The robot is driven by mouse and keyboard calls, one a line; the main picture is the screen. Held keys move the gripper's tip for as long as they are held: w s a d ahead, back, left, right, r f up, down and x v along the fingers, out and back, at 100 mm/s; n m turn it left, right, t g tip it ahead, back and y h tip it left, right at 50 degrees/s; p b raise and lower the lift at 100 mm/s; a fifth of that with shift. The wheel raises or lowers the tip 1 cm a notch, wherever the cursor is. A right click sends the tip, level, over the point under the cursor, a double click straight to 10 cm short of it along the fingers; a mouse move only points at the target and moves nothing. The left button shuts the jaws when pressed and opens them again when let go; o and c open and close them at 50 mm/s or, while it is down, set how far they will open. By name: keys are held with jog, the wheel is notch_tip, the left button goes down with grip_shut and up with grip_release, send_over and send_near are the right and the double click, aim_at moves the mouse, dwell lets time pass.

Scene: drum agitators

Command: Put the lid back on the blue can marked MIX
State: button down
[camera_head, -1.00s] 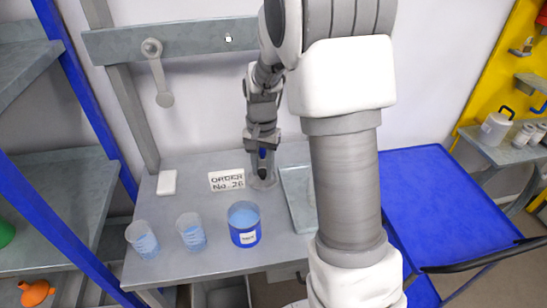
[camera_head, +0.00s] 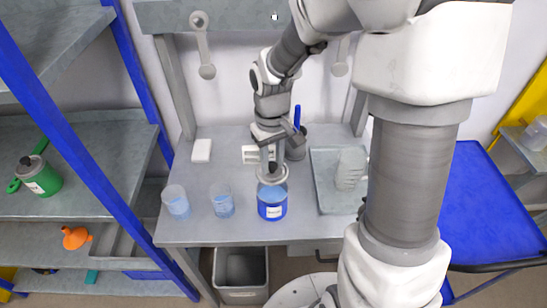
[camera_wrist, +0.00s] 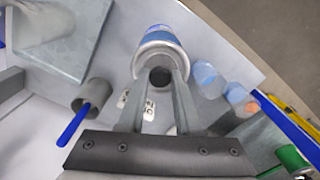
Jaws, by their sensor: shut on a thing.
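The blue can (camera_head: 272,210) with a white label stands upright near the table's front edge; the label is too small to read. It also shows at the top of the wrist view (camera_wrist: 163,33). My gripper (camera_head: 271,168) is shut on the dark knob of the grey round lid (camera_head: 262,176), directly over the can. In the wrist view the fingers (camera_wrist: 160,78) close on the knob, with the lid beyond them against the can's outline. Light blue shows below the lid in the head view, so the lid seems a little above the rim; contact cannot be told.
Two clear beakers of blue liquid (camera_head: 176,203) (camera_head: 222,203) stand left of the can. Behind are a partly hidden order sign (camera_head: 249,154), a white block (camera_head: 201,150) and a grey cup (camera_head: 297,147) with a blue pen. A grey tray (camera_head: 333,198) lies to the right.

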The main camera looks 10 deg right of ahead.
aim_at(272, 176)
jog(key=shift+f+b, duration=2.05)
jog(key=shift+f, duration=0.8)
jog(key=shift+f, duration=0.15)
jog(key=shift+c, duration=0.2)
grip_release()
dwell(0.3)
jog(key=shift+r+p, duration=2.6)
jog(key=shift+r, duration=0.95)
